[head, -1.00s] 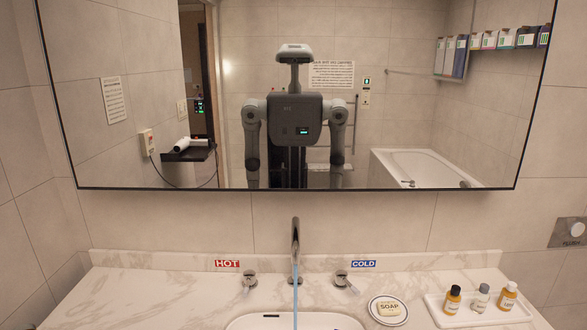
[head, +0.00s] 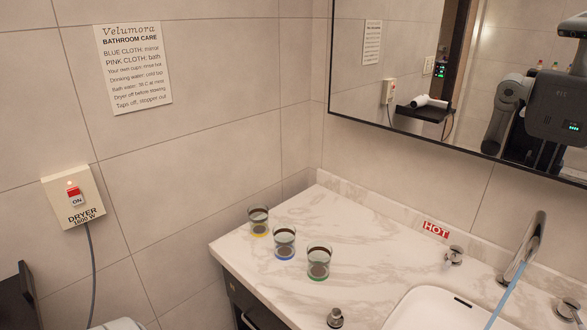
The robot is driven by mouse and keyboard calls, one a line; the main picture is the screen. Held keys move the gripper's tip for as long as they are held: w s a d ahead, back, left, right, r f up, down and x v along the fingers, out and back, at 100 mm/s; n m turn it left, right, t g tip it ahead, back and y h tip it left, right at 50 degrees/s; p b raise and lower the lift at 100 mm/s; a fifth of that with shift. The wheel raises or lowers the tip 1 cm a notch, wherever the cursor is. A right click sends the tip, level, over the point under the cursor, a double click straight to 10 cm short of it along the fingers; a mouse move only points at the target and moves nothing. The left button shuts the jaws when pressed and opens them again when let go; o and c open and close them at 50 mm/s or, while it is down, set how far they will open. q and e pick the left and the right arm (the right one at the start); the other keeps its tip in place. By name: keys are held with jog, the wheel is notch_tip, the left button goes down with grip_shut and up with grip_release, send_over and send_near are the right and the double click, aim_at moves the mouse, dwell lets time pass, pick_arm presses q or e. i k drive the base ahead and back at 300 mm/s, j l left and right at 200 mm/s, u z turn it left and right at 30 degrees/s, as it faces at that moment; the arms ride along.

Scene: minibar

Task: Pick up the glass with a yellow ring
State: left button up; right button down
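The glass with a yellow ring (head: 258,221) stands upright on the marble counter, near its left end and closest to the wall corner. The ring is at its base. A glass with a blue ring (head: 284,243) stands just to its right and nearer the front edge. A glass with a green ring (head: 319,263) stands further right. The three stand in a slanting row with small gaps. All look to have dark contents or a dark band inside. Neither of my grippers shows in the head view.
The marble counter (head: 390,225) is clear behind the glasses. A small metal stopper (head: 335,318) lies near the front edge, left of the basin (head: 425,312). Water runs from the tap (head: 530,240). A dryer switch (head: 74,198) with its cord is on the left wall.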

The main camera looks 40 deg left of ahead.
aim_at(258, 214)
jog(key=u, duration=1.65)
jog(key=i+j+u, duration=0.2)
jog(key=j, duration=0.2)
jog(key=j+u, duration=0.15)
jog(key=j, duration=0.3)
